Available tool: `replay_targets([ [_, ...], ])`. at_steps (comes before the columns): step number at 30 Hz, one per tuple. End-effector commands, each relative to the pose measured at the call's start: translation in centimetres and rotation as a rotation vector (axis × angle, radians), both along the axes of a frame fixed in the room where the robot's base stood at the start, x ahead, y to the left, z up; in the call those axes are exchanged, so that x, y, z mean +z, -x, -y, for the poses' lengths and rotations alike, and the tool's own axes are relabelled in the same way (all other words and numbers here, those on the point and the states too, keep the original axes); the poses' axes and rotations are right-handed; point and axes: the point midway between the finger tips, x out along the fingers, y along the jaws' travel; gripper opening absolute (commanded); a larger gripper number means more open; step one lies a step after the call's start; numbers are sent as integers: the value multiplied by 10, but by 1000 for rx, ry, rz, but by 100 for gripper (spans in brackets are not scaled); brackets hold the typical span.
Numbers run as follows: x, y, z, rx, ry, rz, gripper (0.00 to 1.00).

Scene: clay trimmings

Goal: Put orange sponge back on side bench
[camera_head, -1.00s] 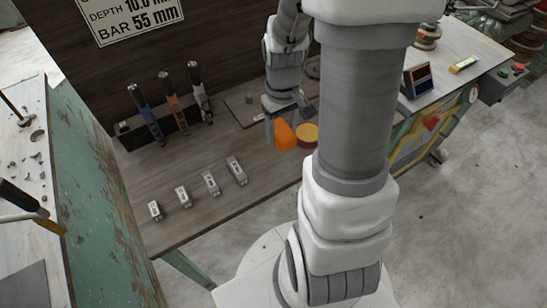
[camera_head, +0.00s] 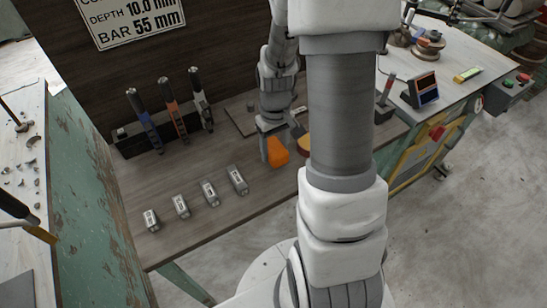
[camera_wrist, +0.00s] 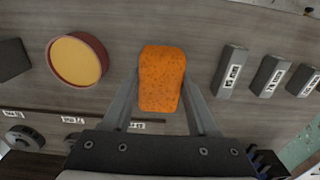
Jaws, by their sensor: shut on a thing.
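The orange sponge (camera_head: 278,152) is in my gripper (camera_head: 270,141), over the wooden workbench near the row of labelled metal blocks. In the wrist view the orange speckled sponge (camera_wrist: 161,78) sits between my two fingers (camera_wrist: 160,95), which close on its sides. The sponge seems at or just above the wood; I cannot tell whether it touches. The task's side bench is not certain: a pale bench (camera_head: 22,160) with a worn green side stands at the left, and another pale-topped bench (camera_head: 450,88) stands at the right.
Labelled metal blocks (camera_head: 209,192) lie left of the sponge. A round yellow dish (camera_wrist: 76,60) lies beside it, partly hidden by my arm in the head view. Upright tools (camera_head: 174,110) stand in a rack behind. The right bench holds a small screen (camera_head: 423,90) and spools.

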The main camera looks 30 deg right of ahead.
Motion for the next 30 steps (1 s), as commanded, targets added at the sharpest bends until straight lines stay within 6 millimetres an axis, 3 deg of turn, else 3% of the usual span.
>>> replay_targets([
  [5, -10, -4, -1, -1, 0, 0, 7],
  [12, -43, -3, -1, 0, 0, -1, 7],
  [23, -46, -4, -1, 0, 0, 1, 7],
  [24, -46, -4, -1, 0, 0, 1, 61],
  [29, -45, -4, -1, -1, 0, 1, 89],
  [30, -45, -4, -1, -1, 0, 1, 89],
])
